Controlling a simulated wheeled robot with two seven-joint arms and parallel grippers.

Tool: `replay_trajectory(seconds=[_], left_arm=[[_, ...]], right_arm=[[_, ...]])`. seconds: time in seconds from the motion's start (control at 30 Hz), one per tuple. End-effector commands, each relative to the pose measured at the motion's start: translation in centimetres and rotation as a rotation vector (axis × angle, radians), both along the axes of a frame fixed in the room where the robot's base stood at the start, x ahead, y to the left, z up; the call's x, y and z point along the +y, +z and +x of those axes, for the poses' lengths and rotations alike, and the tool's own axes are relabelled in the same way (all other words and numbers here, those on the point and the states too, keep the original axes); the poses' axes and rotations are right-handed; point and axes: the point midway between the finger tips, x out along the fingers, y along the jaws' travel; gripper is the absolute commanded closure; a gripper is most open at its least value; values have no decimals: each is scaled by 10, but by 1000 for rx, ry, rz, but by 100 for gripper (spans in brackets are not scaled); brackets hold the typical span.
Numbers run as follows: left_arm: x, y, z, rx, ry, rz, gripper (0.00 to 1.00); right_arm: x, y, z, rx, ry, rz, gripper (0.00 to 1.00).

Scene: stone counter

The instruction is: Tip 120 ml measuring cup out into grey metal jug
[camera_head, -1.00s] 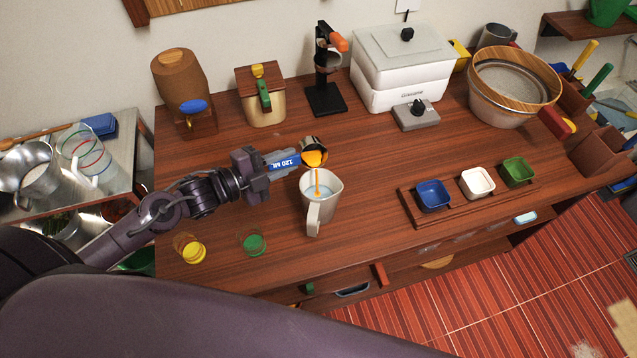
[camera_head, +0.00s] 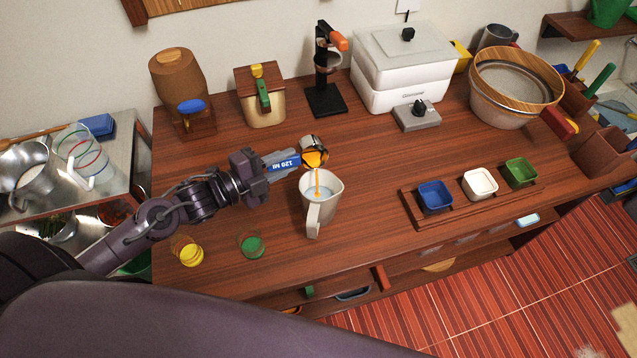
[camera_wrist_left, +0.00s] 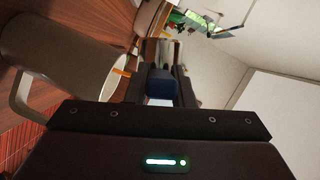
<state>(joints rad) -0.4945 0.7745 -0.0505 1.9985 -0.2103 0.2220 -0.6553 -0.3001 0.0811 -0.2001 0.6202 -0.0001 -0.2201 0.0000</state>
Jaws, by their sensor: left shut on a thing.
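My left gripper (camera_head: 268,167) is shut on the handle. The cup is tilted above the grey metal jug (camera_head: 313,222), and an orange stream falls from its lip into the jug. Orange contents still show in the cup. The jug stands upright on the counter, with pale bluish liquid inside and its handle towards the front. The left wrist view shows the jug (camera_wrist_left: 60,65) at the left and the orange stream at its mouth. My right gripper is not in view.
Yellow (camera_head: 190,255) and green (camera_head: 251,244) small glasses stand left of the jug. A wooden tray (camera_head: 470,211) with blue, white and green dishes lies to the right. A black stand (camera_head: 325,98) and white cooker (camera_head: 405,75) are behind. The counter between jug and tray is clear.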

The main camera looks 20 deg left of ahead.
Motion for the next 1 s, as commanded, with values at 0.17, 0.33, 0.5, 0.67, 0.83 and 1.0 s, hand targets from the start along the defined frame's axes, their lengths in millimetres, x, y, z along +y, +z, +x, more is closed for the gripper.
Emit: replay_trajectory(seconds=[0.17, 0.33, 0.5, 0.67, 0.83, 1.0], left_arm=[[0, 0, 0, -17, 0, 11, 100], [0, 0, -1, -33, 0, 21, 100], [-1, 0, -2, -49, 0, 31, 100], [-2, 1, -4, -64, 0, 39, 100], [-3, 0, -5, -80, 0, 50, 100], [-4, 0, -7, -95, 0, 60, 100]], right_arm=[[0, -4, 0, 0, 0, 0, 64], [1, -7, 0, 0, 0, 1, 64], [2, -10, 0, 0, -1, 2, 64], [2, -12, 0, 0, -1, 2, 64], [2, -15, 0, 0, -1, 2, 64], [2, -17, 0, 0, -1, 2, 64]])
